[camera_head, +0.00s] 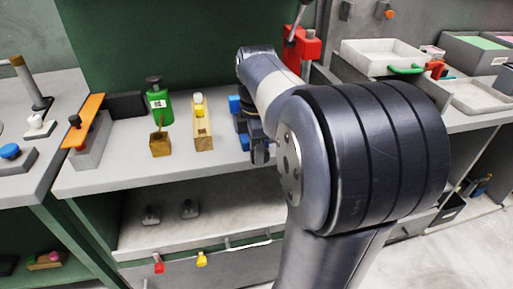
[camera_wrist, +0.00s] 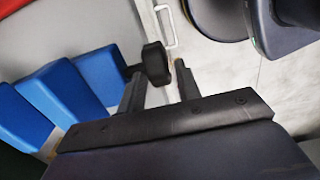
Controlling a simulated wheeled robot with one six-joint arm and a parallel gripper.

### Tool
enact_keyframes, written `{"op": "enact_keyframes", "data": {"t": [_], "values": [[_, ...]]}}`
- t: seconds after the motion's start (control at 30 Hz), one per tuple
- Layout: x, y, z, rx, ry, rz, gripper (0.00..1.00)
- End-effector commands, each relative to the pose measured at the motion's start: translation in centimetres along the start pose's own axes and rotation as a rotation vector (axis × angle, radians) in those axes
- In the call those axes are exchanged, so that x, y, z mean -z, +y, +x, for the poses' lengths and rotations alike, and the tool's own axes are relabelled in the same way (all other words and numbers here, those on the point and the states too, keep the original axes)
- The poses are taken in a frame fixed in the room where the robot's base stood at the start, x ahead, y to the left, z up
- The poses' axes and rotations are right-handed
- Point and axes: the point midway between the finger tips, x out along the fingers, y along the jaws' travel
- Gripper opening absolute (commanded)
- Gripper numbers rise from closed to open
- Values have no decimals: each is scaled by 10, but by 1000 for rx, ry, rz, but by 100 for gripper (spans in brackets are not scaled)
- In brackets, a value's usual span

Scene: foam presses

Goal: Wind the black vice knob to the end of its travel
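The blue vice (camera_head: 235,104) stands on the grey bench, partly hidden behind my arm; its blue blocks fill the left of the wrist view (camera_wrist: 62,90). The black vice knob (camera_wrist: 156,63) sticks out from the vice on a short dark shaft. My gripper (camera_wrist: 165,80) is open, with its two dark fingers apart. The knob is at the left fingertip and overlaps it in the picture; I cannot tell whether they touch. The right fingertip is clear of the knob. In the head view my gripper (camera_head: 261,152) is beside the vice, and the knob cannot be made out there.
Left of the vice stand a wooden block with a yellow-topped item (camera_head: 203,130), a small wooden box (camera_head: 160,145) and a green bottle (camera_head: 159,106). A red device (camera_head: 302,45) stands behind my arm. Trays (camera_head: 380,55) are at the right. The bench front is mostly clear.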

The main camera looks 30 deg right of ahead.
Motion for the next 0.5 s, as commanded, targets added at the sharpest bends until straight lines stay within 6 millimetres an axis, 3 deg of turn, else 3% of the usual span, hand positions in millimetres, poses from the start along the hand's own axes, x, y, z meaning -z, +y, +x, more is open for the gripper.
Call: {"op": "enact_keyframes", "data": {"t": [0.37,0.5], "values": [[0,0,0,0,0,0,1],[0,0,0,0,3,0,0]]}}
